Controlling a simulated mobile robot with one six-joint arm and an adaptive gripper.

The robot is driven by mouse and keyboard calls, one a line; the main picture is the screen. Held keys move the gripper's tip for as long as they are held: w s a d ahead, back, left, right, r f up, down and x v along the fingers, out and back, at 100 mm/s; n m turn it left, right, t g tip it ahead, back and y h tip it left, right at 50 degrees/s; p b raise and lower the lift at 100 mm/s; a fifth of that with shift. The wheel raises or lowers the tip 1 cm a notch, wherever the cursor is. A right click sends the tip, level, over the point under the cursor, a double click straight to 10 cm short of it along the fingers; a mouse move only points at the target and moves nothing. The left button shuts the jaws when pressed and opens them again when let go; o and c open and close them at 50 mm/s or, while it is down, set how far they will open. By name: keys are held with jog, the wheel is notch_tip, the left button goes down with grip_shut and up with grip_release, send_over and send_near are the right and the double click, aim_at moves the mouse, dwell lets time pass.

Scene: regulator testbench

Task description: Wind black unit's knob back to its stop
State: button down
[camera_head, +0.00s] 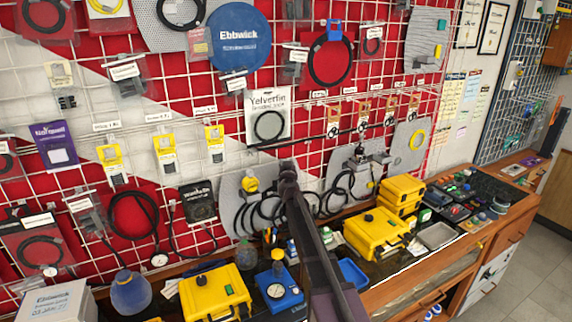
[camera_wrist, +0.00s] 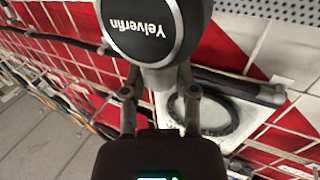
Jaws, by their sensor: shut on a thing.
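In the wrist view a round black face marked "Yelverfin" (camera_wrist: 145,28), upside down, has a silver rim and a short silver neck below it. My gripper (camera_wrist: 158,78) has one finger on each side of this neck and is shut on it. I cannot tell from this view whether the neck is the knob itself, nor how far it is turned. In the head view my dark arm rises from the bottom middle to my gripper (camera_head: 288,170) in front of the wall grid. It hides the held piece there.
A black pipe (camera_head: 310,140) runs across the red and white grid wall, under a Yelverfin card (camera_head: 268,115). The bench below holds yellow cases (camera_head: 375,232), a blue pump (camera_head: 277,291) and a grey tray (camera_head: 437,235). Black hoses hang right beside my arm.

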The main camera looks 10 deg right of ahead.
jog(key=shift+a, duration=0.2)
jog(key=shift+d, duration=0.15)
jog(key=shift+d, duration=0.1)
jog(key=shift+n+y, duration=1.5)
jog(key=shift+y, duration=0.9)
jog(key=shift+n+y, duration=0.8)
jog(key=shift+y, duration=0.4)
jog(key=shift+n+g+y, duration=1.4)
jog(key=shift+n+y, duration=0.3)
jog(key=shift+y, duration=1)
